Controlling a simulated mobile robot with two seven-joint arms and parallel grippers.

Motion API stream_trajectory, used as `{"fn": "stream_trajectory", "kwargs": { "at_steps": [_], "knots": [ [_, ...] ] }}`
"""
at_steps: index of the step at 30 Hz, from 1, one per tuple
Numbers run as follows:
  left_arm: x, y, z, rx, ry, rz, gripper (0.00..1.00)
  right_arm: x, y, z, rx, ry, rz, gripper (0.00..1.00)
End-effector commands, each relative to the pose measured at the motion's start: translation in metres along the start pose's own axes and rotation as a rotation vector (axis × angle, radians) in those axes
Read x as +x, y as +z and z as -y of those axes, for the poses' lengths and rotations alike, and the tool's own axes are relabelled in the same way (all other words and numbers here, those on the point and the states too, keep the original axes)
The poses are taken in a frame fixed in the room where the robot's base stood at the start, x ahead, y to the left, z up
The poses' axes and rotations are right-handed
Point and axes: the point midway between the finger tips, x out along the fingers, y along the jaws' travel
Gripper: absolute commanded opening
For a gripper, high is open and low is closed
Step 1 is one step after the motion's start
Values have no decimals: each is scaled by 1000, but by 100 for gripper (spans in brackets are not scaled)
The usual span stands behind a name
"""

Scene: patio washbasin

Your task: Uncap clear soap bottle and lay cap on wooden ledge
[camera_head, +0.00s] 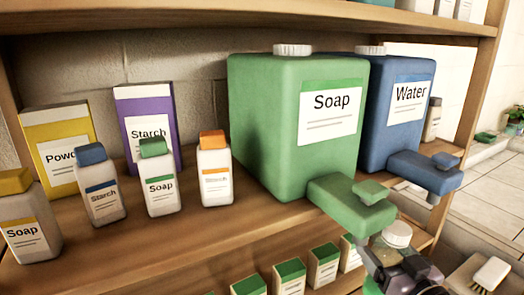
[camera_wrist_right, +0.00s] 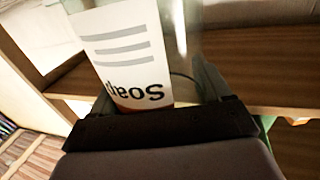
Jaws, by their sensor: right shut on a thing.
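My right gripper (camera_head: 392,268) is at the lower right of the head view, shut on the clear soap bottle. The bottle's white cap (camera_head: 398,233) is on its top, just below the green tap block of the large soap container. In the right wrist view, the clear bottle (camera_wrist_right: 185,30) stands between the fingers (camera_wrist_right: 162,95), with a white label reading "Soap" upside down. Its lower body is mostly hidden by the gripper in the head view. The wooden ledge (camera_head: 215,235) is the shelf board at left and centre. My left gripper is not in view.
A large green Soap container (camera_head: 265,120) and a blue Water container (camera_head: 400,135) stand on the shelf, taps jutting forward. Several small bottles and boxes stand at left. Small green-topped boxes (camera_head: 290,275) line the lower level. A brush (camera_head: 490,275) lies at lower right.

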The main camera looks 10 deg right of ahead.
Motion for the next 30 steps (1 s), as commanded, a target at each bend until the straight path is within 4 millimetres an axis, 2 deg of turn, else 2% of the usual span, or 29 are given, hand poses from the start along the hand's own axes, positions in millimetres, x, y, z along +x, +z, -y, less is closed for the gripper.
{"fn": "stream_trajectory", "kwargs": {
  "at_steps": [6, 12, 19, 26, 30],
  "knots": [
    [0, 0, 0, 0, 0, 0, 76, -24, 21, 41, 14, 21, 1, 23],
    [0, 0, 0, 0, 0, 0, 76, -48, 28, 70, 12, 75, -1, 23],
    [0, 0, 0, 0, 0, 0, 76, -63, 28, 83, 4, 122, -2, 23],
    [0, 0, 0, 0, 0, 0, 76, -65, 28, 85, 1, 126, -3, 23],
    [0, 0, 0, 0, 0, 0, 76, -64, 27, 96, -1, 75, -3, 23]
  ]
}}
